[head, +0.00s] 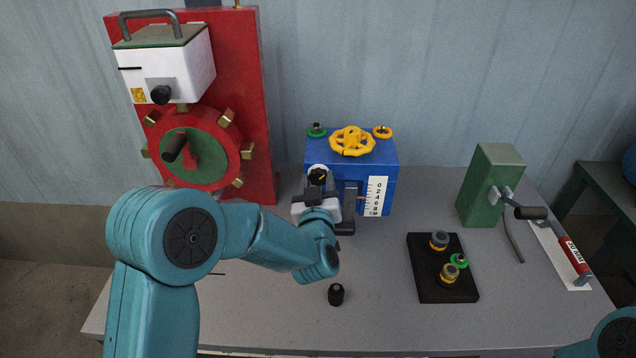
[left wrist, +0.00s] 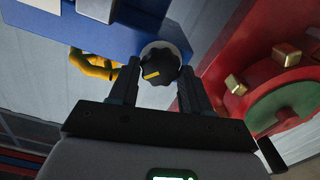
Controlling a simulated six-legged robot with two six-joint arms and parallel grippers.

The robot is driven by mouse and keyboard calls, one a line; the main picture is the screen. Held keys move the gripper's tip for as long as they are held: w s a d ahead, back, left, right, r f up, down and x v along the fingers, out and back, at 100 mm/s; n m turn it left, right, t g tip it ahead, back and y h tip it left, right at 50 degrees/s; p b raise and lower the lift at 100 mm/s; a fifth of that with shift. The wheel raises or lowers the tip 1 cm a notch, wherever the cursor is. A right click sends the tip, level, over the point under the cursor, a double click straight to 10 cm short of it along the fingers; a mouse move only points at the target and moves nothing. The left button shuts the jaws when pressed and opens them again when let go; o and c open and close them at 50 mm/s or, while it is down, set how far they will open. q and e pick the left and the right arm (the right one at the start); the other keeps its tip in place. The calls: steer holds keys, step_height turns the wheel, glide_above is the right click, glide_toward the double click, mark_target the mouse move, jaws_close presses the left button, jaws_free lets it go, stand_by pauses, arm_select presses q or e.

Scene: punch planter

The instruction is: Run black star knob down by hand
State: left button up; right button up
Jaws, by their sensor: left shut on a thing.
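The black star knob (head: 318,174) with a yellow pointer mark sits at the front left of the blue box (head: 377,163). In the left wrist view the knob (left wrist: 160,68) shows between the two dark fingers, its lobed face toward the camera and a pale ring behind it. My left gripper (head: 318,187) reaches it from the front and is shut on it; its fingertips (left wrist: 158,82) lie on either side of the knob. The shaft behind the knob is hidden. My right gripper is out of view.
A yellow handwheel (head: 352,141) tops the blue box, and a white scale (head: 376,196) is on its front. A red machine (head: 240,85) stands left, a green block (head: 490,185) right. A black tray (head: 427,288) and a small black part (head: 336,294) lie in front.

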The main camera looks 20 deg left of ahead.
arm_select(q)
steer(key=shift+m+b, duration=0.8)
steer(key=shift+m, duration=0.4)
steer(key=shift+d+m+b, duration=0.1)
steer(key=shift+m+b, duration=0.35)
steer(key=shift+m, duration=1.45)
steer(key=o, duration=1.1)
steer(key=b+v, duration=0.2)
steer(key=v, duration=1.4)
steer(key=shift+s, duration=0.15)
